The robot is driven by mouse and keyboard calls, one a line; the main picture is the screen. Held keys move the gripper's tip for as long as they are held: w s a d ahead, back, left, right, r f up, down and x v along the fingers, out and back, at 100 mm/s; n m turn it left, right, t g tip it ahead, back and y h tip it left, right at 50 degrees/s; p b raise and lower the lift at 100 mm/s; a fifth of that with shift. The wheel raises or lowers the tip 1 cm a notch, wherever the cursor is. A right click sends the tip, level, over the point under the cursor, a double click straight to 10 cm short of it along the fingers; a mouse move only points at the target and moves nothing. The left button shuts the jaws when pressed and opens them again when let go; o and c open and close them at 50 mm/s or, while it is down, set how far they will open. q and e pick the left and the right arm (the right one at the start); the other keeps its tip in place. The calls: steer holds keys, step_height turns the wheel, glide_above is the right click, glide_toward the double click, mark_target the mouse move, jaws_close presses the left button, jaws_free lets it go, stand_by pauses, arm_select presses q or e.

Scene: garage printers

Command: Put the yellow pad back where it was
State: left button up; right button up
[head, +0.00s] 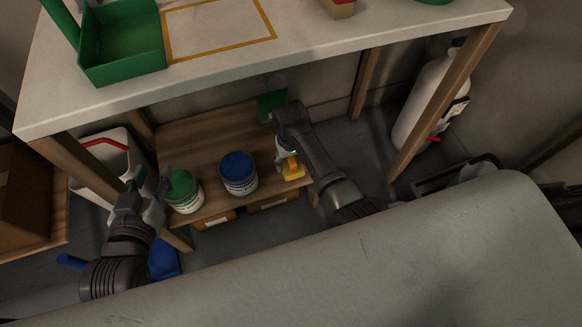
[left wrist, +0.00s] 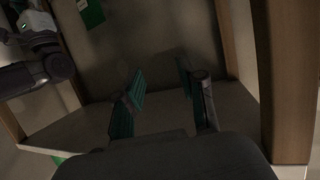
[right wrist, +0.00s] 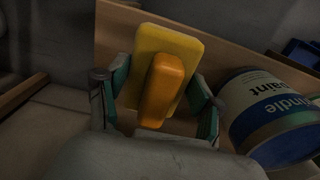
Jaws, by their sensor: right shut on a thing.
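The yellow pad (head: 292,168) has an orange handle and is at the right end of the low wooden shelf in the head view. My right gripper (head: 286,155) is shut on it. In the right wrist view the pad (right wrist: 180,55) stands between the two green fingertips of the right gripper (right wrist: 160,95), its handle facing the camera. I cannot tell whether the pad touches the shelf. My left gripper (head: 150,188) is empty, near the left front of the shelf. In the left wrist view the left gripper (left wrist: 165,95) has its fingers apart.
A blue-lidded paint can (head: 238,175) and a green-lidded can (head: 183,191) stand on the low shelf (head: 215,135), left of the pad. The white tabletop (head: 330,40) is above, carrying a green bin (head: 122,65). A table leg (head: 440,105) and white bottle (head: 425,100) are to the right.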

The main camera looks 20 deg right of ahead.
step_height(320, 180, down, 3)
steer(key=shift+f+b, duration=0.2)
steer(key=shift+b, duration=0.65)
arm_select(q)
step_height(320, 180, up, 8)
steer(key=w+d+t+h, duration=0.1)
steer(key=t, duration=0.4)
steer(key=shift+w+d+h, duration=0.25)
steer(key=shift+d+h, duration=0.05)
steer(key=shift+h, duration=0.1)
arm_select(e)
steer(key=shift+f, duration=0.1)
steer(key=o, duration=1)
